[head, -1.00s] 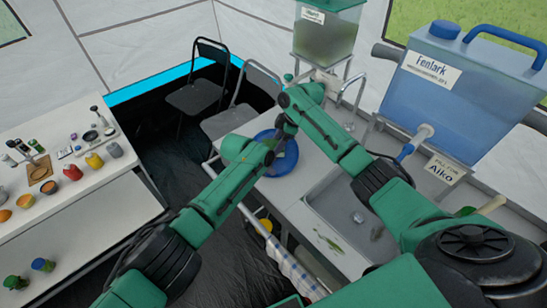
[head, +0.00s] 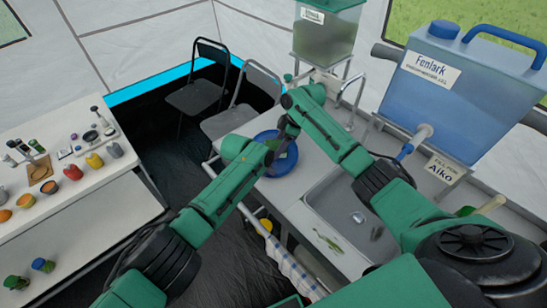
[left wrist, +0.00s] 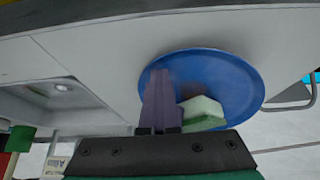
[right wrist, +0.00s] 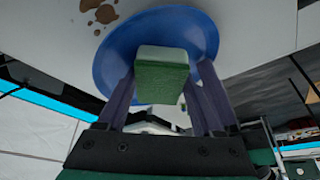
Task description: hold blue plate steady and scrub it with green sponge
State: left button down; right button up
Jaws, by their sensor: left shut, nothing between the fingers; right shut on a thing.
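The blue plate (head: 285,163) lies on the light counter, near its front edge. The green sponge (right wrist: 162,82), with a paler top layer, sits between the two spread fingers of my right gripper (right wrist: 165,90), over the plate. It also shows in the left wrist view (left wrist: 203,112), beside my left gripper. My left gripper (left wrist: 160,95) is shut and empty, its fingertips over the plate (left wrist: 228,75) near one side. I cannot tell whether these fingertips touch the plate. In the head view, both grippers meet close together at the plate and largely hide the sponge.
A sink (head: 345,205) lies right of the plate. A big blue water container (head: 450,85) and a green-lidded dispenser (head: 325,35) stand behind. Brown spots (right wrist: 105,12) mark the counter beside the plate. A side table (head: 95,185) with jars is at left.

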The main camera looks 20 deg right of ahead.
jog(key=shift+w+a+f, duration=0.1)
jog(key=shift+w+a, duration=0.05)
jog(key=shift+a, duration=0.5)
jog(key=shift+w+a+f, duration=0.1)
jog(key=shift+w+a, duration=0.05)
jog(key=shift+a, duration=0.45)
jog(key=shift+s+d+r, duration=0.1)
jog(key=shift+s+d, duration=0.15)
jog(key=shift+d, duration=0.6)
jog(key=shift+s+d+r, duration=0.1)
jog(key=shift+s+d, duration=0.1)
jog(key=shift+d, duration=0.65)
jog(key=shift+w+a+f, duration=0.15)
jog(key=shift+w+a, duration=0.1)
jog(key=shift+a, duration=0.65)
jog(key=shift+w+a+f, duration=0.1)
jog(key=shift+w+a, duration=0.15)
jog(key=shift+a, duration=0.6)
jog(key=shift+s+d+r, duration=0.1)
jog(key=shift+s+d, duration=0.15)
jog(key=shift+d, duration=0.65)
jog(key=shift+s+d+r, duration=0.1)
jog(key=shift+s+d, duration=0.15)
jog(key=shift+d, duration=0.6)
jog(key=shift+w+r, duration=0.1)
jog(key=shift+r, duration=2.95)
